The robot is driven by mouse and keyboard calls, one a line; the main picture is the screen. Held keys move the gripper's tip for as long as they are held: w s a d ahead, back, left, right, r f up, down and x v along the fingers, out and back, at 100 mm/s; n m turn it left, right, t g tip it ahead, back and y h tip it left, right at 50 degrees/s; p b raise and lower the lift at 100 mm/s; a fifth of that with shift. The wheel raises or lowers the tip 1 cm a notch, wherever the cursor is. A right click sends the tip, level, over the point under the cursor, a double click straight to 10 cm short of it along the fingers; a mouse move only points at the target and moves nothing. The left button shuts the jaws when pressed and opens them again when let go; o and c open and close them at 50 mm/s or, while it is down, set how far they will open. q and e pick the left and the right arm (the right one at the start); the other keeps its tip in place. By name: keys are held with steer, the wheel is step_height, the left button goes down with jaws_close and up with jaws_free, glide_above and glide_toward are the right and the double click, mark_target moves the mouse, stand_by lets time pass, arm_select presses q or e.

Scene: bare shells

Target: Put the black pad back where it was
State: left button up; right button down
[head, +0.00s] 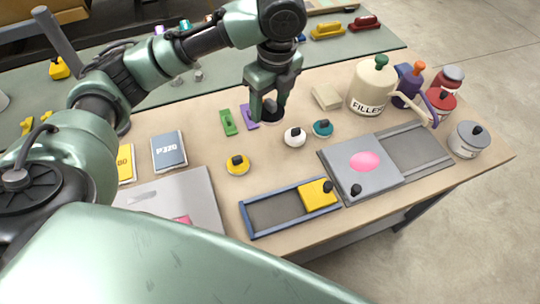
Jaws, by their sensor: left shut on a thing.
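My left gripper (272,101) reaches down from above over the back middle of the wooden bench (190,122). It is shut on the black pad (271,117), a small dark round piece partly hidden by the fingers. The pad is at or close to the bench top; I cannot tell whether it touches. It is right beside a purple block (249,116) and behind a white round pad (294,138). A teal round pad (322,129) and a yellow round pad (237,166) also lie near, each with a dark knob. My right gripper is not in view.
A green block (228,122) lies left of the purple one. A filler bottle (371,88) and several containers stand at the right. A blue-framed tray (270,215) with a yellow slider and a grey panel (358,166) with a pink spot are at the front. A tan block (327,97) lies behind.

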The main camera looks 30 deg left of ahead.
mark_target(269, 155)
arm_select(q)
steer(key=m, duration=0.1)
steer(key=w+m, duration=0.1)
steer(key=m, duration=0.1)
steer(key=shift+w+a+r+m, duration=0.15)
steer(key=shift+a+r+m, duration=0.15)
steer(key=shift+a, duration=0.1)
steer(key=shift+f, duration=0.35)
step_height(269, 155, down, 19)
steer(key=shift+f+p, duration=0.15)
steer(key=shift+p, duration=1.1)
steer(key=shift+f, duration=0.1)
steer(key=o, duration=1.3)
steer(key=r, duration=0.4)
steer(key=r+b, duration=0.1)
steer(key=r, duration=0.3)
steer(key=s+d+r, duration=0.1)
steer(key=r, duration=0.3)
steer(key=shift+r, duration=0.1)
steer(key=shift+d, duration=0.1)
